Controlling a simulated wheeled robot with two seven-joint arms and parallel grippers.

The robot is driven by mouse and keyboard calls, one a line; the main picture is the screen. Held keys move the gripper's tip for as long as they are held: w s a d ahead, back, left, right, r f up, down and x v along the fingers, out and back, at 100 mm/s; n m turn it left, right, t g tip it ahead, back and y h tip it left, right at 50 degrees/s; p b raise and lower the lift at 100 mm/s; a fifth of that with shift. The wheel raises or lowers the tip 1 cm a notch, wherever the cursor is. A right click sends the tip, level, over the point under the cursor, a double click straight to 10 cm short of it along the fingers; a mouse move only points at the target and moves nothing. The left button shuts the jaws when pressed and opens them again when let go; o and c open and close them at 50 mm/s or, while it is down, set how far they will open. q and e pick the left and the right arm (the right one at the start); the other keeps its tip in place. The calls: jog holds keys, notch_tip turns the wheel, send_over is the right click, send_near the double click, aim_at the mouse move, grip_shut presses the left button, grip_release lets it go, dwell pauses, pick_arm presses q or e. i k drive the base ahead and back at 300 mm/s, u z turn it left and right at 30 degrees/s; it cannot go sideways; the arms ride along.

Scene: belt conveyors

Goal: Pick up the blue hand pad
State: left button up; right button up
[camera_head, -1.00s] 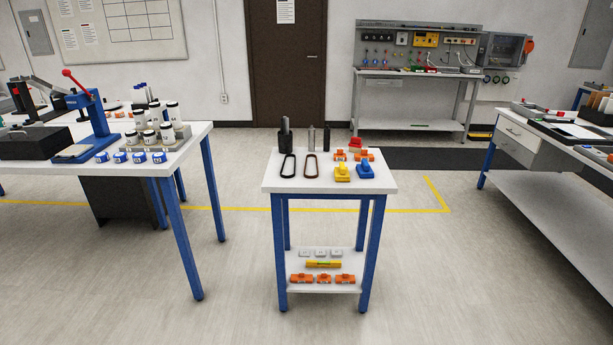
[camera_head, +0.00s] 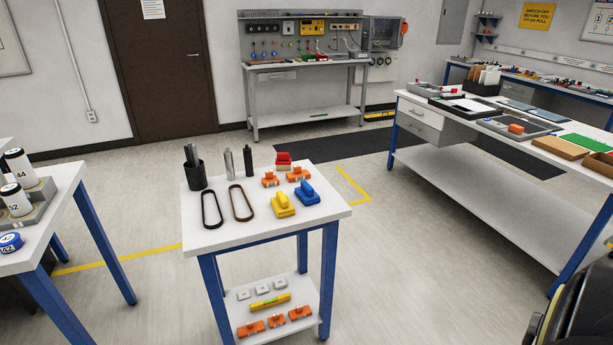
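The blue hand pad (camera_head: 306,193) rests on top of the small white table with blue legs (camera_head: 236,232), near its right side. A yellow pad (camera_head: 282,205) of similar shape sits just left of it. Orange parts (camera_head: 298,174) and a red pad (camera_head: 283,161) stand behind it. Neither of my grippers shows in the view.
Two belts, one black (camera_head: 211,210) and one brown (camera_head: 240,203), a dark cup (camera_head: 195,174) and two slim cylinders share the tabletop. A long white bench (camera_head: 440,170) stands at right, another table (camera_head: 50,224) at left. Open floor lies between.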

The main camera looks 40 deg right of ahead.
aim_at(305, 193)
jog(key=z, duration=1)
jog(key=i, duration=1.2)
jog(key=z, duration=1.2)
